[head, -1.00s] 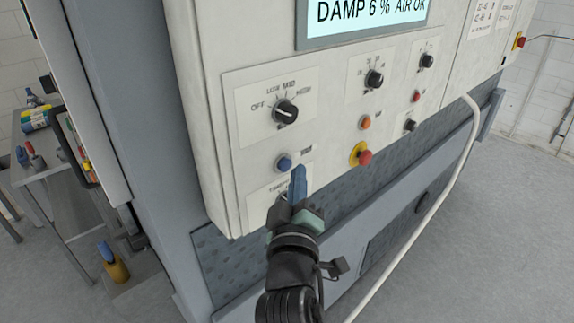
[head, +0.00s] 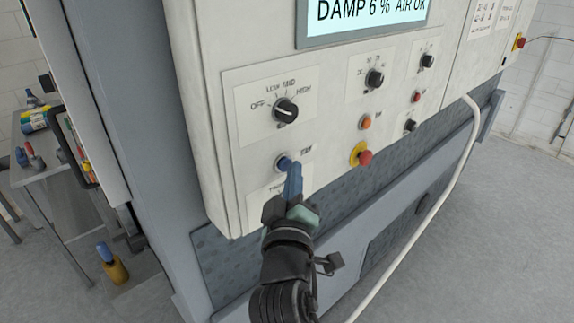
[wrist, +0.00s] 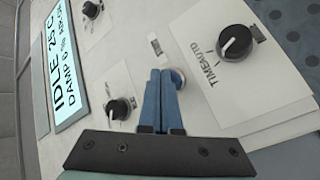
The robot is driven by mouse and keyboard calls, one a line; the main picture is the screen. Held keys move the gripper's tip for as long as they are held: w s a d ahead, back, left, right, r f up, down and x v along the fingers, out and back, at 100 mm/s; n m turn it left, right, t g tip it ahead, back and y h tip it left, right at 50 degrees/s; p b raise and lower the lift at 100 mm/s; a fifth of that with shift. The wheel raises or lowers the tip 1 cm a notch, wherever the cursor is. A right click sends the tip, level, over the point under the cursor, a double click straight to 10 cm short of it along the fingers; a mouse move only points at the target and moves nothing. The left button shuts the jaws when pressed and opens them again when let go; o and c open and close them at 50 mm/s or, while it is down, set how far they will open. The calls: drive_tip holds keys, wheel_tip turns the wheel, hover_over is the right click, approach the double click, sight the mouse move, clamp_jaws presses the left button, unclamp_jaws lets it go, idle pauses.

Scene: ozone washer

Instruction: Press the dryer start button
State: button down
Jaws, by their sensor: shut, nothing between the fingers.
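A round blue button (head: 282,162) in a pale ring sits on the white control panel (head: 222,137), below the OFF-LOW-MID-HIGH knob (head: 285,111). My gripper (head: 293,168) is shut and empty. Its blue fingers point at the panel and overlap the button's lower right edge in the head view. In the wrist view the shut fingertips (wrist: 161,72) cover most of the button, with part of its ring (wrist: 179,77) showing beside them. I cannot tell whether they touch it.
An orange button (head: 365,122), a red-and-yellow emergency stop (head: 364,155) and more knobs lie to the right. A TIMED knob (wrist: 236,41) is near the fingers in the wrist view. The display (head: 365,14) is above. A white hose (head: 440,200) hangs at right; a cart (head: 50,172) stands left.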

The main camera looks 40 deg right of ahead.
drive_tip(key=shift+w, duration=0.4)
idle(0.5)
drive_tip(key=shift+s, duration=0.9)
drive_tip(key=shift+p, duration=0.35)
drive_tip(key=shift+s+d+p, duration=0.2)
drive_tip(key=shift+s+p, duration=1.05)
drive_tip(key=shift+s, duration=1.25)
